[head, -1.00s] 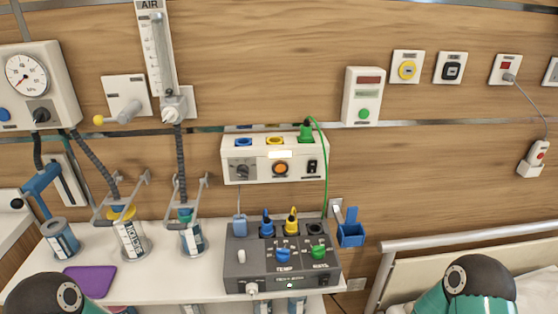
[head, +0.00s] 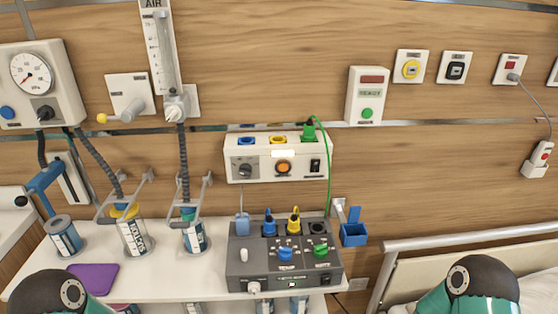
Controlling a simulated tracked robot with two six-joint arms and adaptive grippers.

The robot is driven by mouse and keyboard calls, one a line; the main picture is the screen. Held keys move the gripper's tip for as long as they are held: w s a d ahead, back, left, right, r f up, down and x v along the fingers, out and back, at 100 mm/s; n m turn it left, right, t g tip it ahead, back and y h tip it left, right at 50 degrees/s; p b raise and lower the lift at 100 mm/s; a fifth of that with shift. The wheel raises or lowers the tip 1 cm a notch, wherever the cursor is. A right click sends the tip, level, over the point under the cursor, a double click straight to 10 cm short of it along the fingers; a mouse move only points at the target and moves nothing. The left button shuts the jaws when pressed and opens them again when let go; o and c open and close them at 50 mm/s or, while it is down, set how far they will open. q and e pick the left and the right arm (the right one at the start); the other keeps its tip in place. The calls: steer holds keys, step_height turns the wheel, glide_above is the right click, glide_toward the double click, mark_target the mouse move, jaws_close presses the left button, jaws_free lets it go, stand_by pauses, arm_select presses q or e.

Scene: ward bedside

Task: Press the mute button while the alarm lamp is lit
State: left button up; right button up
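A white wall unit (head: 367,95) at the upper right of centre has a dark red lamp window (head: 371,79), which looks unlit. Below the window are a small display strip (head: 370,93) and a round green button (head: 367,113). A white panel in the middle carries an orange round button (head: 283,168). The labels are too small to tell which is the mute button. Neither gripper shows; only my teal arm links are at the bottom corners.
A grey control box (head: 284,260) with blue, yellow and green parts stands on the white shelf (head: 147,278). A green cable (head: 327,170) hangs from the middle panel. Several canisters stand at left. A bed rail (head: 460,238) runs along the lower right. The wall between is bare.

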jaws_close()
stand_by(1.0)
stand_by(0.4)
